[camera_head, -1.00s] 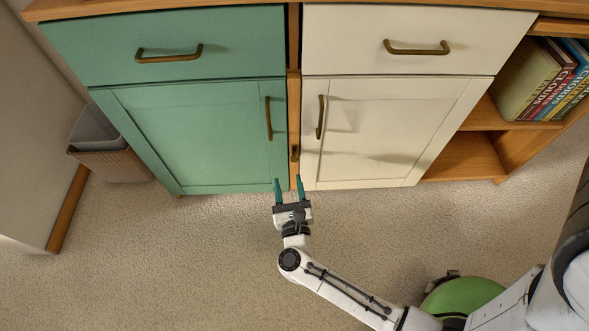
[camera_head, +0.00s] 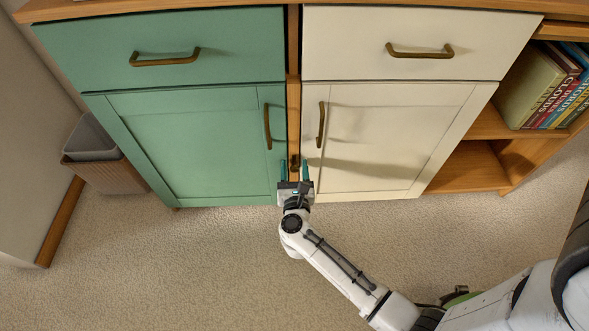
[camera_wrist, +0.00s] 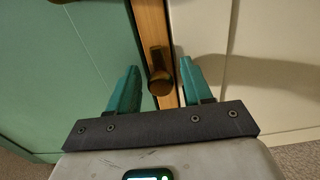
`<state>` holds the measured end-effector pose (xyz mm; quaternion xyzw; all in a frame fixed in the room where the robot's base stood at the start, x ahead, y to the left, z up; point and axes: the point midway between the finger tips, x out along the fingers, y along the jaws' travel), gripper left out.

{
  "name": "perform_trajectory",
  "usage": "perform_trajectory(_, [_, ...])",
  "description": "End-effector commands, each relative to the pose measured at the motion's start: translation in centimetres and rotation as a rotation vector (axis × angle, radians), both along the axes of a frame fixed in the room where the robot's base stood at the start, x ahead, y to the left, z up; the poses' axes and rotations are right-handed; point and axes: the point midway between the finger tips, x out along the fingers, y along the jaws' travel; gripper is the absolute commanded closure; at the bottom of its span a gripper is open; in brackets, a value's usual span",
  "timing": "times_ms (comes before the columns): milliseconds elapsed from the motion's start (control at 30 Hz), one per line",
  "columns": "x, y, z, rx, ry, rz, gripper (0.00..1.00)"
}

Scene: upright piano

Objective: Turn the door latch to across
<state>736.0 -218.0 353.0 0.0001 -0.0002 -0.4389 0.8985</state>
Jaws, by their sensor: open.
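The door latch (camera_head: 294,160) is a small dark brass piece on the narrow wooden post between the green door (camera_head: 190,140) and the cream door (camera_head: 385,140). In the wrist view the latch (camera_wrist: 160,72) looks upright, lying along the post. My gripper (camera_head: 294,165) is open, with one teal finger on each side of the latch. In the wrist view the fingertips of my gripper (camera_wrist: 159,66) stand left and right of it, with gaps showing. Whether the tips are level with the latch in depth is hard to tell.
Upright brass handles stand on the green door (camera_head: 267,126) and the cream door (camera_head: 321,124), near the post. Drawers with handles sit above. A bin (camera_head: 100,160) is at left, and books (camera_head: 550,85) fill a shelf at right. Carpet (camera_head: 170,260) in front is clear.

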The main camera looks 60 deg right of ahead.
Motion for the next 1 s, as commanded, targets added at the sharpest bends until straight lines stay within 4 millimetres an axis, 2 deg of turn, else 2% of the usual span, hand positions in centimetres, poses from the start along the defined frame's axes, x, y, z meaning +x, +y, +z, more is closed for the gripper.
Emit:
perform_trajectory(267, [0.10, -0.14, -0.01, 0.001, 0.001, 0.000, 0.50])
perform_trajectory(800, [0.08, -0.12, -0.02, -0.001, 0.001, 0.001, 1.00])
perform_trajectory(1000, [0.08, -0.12, 0.03, -0.007, 0.009, 0.001, 1.00])
